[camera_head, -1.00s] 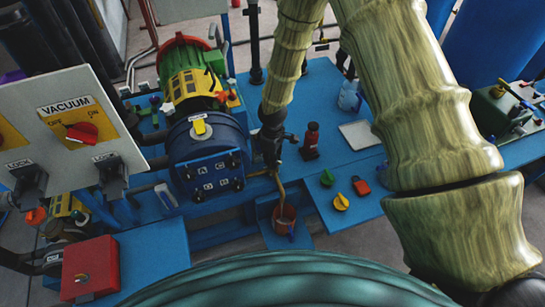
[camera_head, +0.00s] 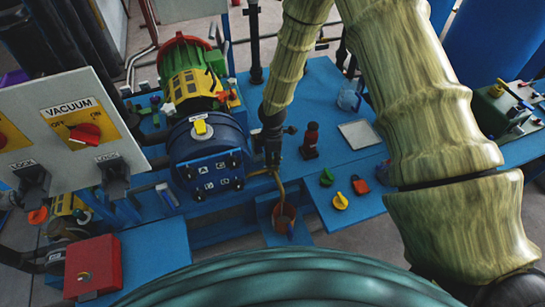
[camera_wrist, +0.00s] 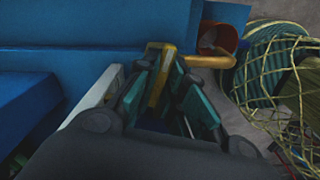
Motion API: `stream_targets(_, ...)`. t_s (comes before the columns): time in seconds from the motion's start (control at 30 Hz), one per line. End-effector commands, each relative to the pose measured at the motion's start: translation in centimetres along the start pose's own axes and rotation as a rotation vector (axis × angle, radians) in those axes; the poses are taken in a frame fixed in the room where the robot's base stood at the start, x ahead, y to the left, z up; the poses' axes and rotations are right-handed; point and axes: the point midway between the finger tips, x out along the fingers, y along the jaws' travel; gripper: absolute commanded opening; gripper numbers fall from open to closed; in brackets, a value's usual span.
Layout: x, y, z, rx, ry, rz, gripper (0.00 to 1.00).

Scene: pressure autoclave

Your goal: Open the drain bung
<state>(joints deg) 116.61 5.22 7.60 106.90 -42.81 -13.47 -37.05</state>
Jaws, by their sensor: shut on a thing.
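In the wrist view my gripper (camera_wrist: 160,95) is shut on an upright yellow bar, which looks to be the drain bung (camera_wrist: 157,78); the dark fingers with teal pads lie on both sides and hide part of it. A yellow spout (camera_wrist: 207,61) runs right from there toward a red-brown bucket (camera_wrist: 217,38). In the head view my gripper (camera_head: 272,160) points down at the right side of the blue vessel (camera_head: 208,155). The spout (camera_head: 279,183) bends down toward the bucket (camera_head: 284,215). The bung itself is hidden there.
A grey panel with a red vacuum knob (camera_head: 85,133) stands at left, above a red box (camera_head: 91,266). Blue frame surfaces are close by.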

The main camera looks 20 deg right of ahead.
Motion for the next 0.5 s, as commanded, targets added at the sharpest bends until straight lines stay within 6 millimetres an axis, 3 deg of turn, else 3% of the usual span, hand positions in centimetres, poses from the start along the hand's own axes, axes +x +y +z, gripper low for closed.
stream_targets(0.37,-0.04,0.1,0.17,-0.002,-0.002,0.001,0.0)
stream_targets(0.4,-0.04,0.11,0.16,-0.002,-0.002,0.001,0.17)
stream_targets(0.5,-0.04,0.09,0.13,-0.002,-0.002,0.001,0.35)
